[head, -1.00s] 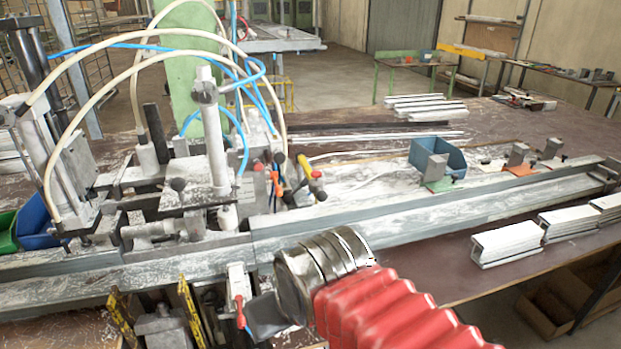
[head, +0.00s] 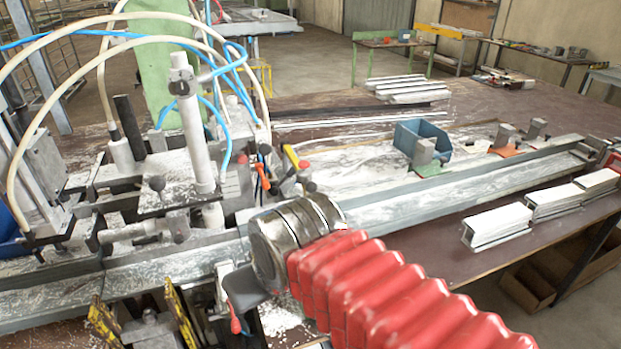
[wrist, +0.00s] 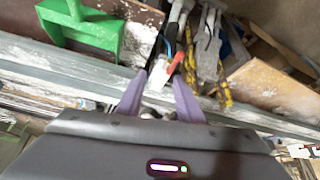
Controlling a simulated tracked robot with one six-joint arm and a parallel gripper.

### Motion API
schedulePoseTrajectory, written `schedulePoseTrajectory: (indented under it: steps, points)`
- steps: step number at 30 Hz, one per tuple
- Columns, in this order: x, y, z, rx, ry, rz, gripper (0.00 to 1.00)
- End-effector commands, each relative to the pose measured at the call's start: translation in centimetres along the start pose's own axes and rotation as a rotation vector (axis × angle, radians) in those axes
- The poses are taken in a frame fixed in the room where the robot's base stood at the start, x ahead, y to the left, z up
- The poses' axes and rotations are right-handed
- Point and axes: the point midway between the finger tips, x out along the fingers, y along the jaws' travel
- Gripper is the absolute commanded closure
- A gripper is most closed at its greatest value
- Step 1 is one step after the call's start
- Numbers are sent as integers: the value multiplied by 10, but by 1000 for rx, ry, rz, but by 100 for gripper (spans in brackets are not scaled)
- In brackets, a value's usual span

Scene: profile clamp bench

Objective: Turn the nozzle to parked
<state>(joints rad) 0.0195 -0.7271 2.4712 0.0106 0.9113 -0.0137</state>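A small white metal fitting with a red lever (head: 235,322) sits at the bench's front edge, just left of my gripper. In the wrist view the red lever (wrist: 176,64) lies beside the right fingertip, with white metal behind it. I cannot tell for sure whether this is the nozzle. My gripper (wrist: 159,78) has two purple fingers, apart, with a gap between them; they hold nothing that I can see. In the head view only the dark gripper body (head: 243,290) shows, in front of the rail, with the fingertips hidden.
A long steel rail (head: 400,205) crosses the bench. Yellow-black striped clamp parts (head: 105,322) stand left of my gripper. A clamp unit with white and blue hoses (head: 190,125) rises behind. White profiles (head: 497,226) lie right. A blue bin (head: 408,138) is behind the rail.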

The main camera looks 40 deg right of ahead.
Motion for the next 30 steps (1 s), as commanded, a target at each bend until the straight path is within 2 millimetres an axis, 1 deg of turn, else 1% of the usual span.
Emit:
schedulePoseTrajectory:
  steps: [5,8,12,14,18,23,26,27,29,30]
  points:
    - [-7,17,-31,43,-22,6,66]
    - [-12,31,-55,74,-37,7,66]
    - [-17,56,-89,116,-54,3,66]
    - [-18,68,-103,132,-61,1,66]
    - [-20,98,-134,172,-72,-7,66]
    - [-20,140,-164,215,-81,-19,66]
    - [-20,168,-181,241,-82,-29,66]
    - [-19,181,-187,251,-82,-32,66]
    - [-19,199,-195,265,-81,-38,66]
    - [-18,212,-200,275,-80,-42,66]
